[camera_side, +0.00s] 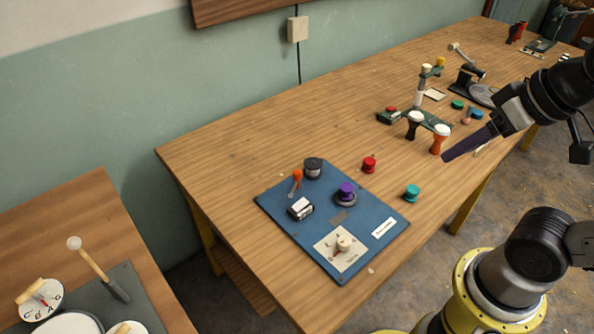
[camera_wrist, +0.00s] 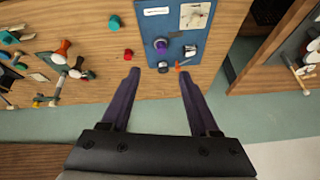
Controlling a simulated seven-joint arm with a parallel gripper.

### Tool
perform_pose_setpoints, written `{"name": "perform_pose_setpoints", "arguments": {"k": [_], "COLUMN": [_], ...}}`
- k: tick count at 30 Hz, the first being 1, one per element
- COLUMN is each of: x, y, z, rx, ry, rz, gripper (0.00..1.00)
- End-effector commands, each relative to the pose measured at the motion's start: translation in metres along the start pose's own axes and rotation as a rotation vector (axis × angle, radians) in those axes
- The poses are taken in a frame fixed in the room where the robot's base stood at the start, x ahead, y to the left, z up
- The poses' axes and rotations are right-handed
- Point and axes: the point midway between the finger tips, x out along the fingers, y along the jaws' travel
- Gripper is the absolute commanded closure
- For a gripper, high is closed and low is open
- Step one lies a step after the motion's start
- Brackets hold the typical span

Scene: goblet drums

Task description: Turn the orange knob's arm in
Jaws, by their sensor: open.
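The orange knob (camera_side: 297,174) is at the far left part of a blue board (camera_side: 277,213) on the wooden table. A short arm points from it toward the board's near side; its exact angle is hard to tell. In the wrist view the orange knob (camera_wrist: 178,66) is small, near the board's lower edge. My gripper (camera_side: 447,157) has long dark purple fingers and hangs above the table's right part, well apart from the board. In the wrist view my gripper (camera_wrist: 158,74) is open and empty, its fingers spread wide.
The board also bears a black round knob (camera_side: 313,167), a purple knob (camera_side: 346,190), a black-and-white box (camera_side: 300,208) and a dial card (camera_side: 341,248). Red (camera_side: 369,164) and teal (camera_side: 412,192) pieces lie beside it. Goblet drums (camera_side: 437,139) stand near my gripper.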

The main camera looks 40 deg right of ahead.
Motion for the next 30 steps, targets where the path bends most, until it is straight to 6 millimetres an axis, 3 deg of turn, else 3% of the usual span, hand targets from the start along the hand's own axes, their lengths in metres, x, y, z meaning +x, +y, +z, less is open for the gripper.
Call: {"name": "perform_pose_setpoints", "arguments": {"k": [7, 14, 21, 25, 30], "x": [-0.017, 0.001, 0.059, 0.104, 0.172], "y": [-0.016, -0.037, -0.063, -0.078, -0.095], "z": [-0.071, -0.142, -0.209, -0.233, -0.248], "rx": [0.237, 0.415, 0.561, 0.61, 0.63], "ry": [-0.018, -0.092, -0.192, -0.249, -0.328], "rz": [0.0, 0.023, 0.075, 0.111, 0.163], "gripper": [0.38, 0.38, 0.38, 0.38, 0.38]}}
